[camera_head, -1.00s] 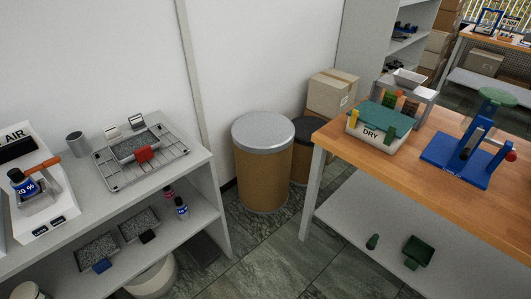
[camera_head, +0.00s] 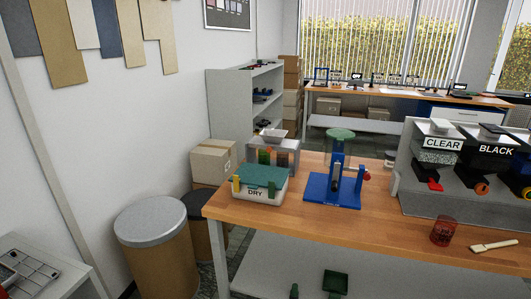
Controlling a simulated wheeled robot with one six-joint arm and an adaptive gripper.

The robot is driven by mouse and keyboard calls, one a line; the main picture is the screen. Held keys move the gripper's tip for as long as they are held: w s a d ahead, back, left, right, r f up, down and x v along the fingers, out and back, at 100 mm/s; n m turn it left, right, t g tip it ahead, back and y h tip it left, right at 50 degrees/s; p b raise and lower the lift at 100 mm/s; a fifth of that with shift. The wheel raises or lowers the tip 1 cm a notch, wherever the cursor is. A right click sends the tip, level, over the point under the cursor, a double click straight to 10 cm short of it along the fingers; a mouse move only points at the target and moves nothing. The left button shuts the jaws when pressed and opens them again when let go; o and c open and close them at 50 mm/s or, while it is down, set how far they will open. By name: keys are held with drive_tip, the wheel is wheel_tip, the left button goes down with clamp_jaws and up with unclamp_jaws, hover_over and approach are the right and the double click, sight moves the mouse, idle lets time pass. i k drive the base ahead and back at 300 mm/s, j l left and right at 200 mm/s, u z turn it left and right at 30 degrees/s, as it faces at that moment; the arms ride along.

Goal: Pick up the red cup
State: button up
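The red cup (camera_head: 443,231) is a translucent red tumbler. It stands upright on the wooden bench top (camera_head: 285,223), near the front edge at the right of the head view. A brush with a pale handle (camera_head: 494,245) lies just right of it, apart from it. My gripper is not in view, and nothing touches the cup.
A blue press (camera_head: 334,188) and a green-lidded box marked DRY (camera_head: 260,184) stand on the bench left of the cup. A dispenser rack with CLEAR and BLACK bins (camera_head: 455,198) stands behind it. A drum (camera_head: 156,250) stands on the floor at left.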

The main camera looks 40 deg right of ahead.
sight(441, 235)
drive_tip(key=z, duration=1.7)
